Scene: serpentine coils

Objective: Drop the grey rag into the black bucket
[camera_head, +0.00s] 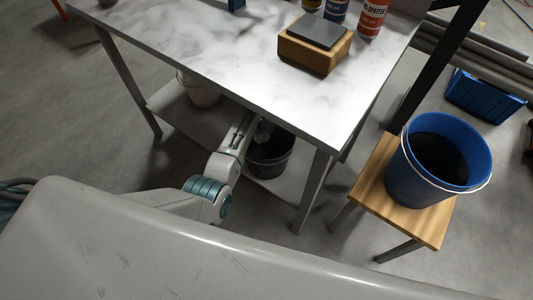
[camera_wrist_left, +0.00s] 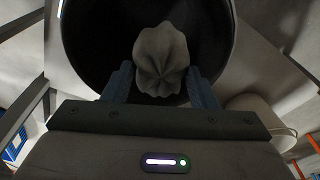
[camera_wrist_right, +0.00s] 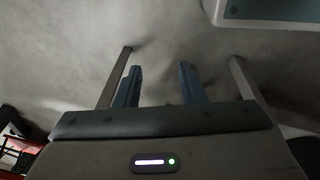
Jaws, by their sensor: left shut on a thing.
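The black bucket (camera_head: 271,160) stands on the lower shelf under the table, partly hidden by my left arm and the tabletop. In the left wrist view its dark opening (camera_wrist_left: 100,35) fills the top of the picture. The grey rag (camera_wrist_left: 160,50) is a pale crumpled bundle between the fingers of my left gripper (camera_wrist_left: 160,80), which is shut on it. The rag is seen against the bucket's opening; its height above the rim is hard to tell. In the head view a bit of the rag (camera_head: 263,132) shows over the bucket. My right gripper (camera_wrist_right: 160,85) is open and empty.
The marbled tabletop (camera_head: 230,50) overhangs the shelf (camera_head: 180,108). A white bucket (camera_head: 198,92) stands on the shelf to the left. A table leg (camera_head: 312,192) is just right of the black bucket. A blue bucket (camera_head: 407,180) stands on a wooden stool (camera_head: 428,222).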

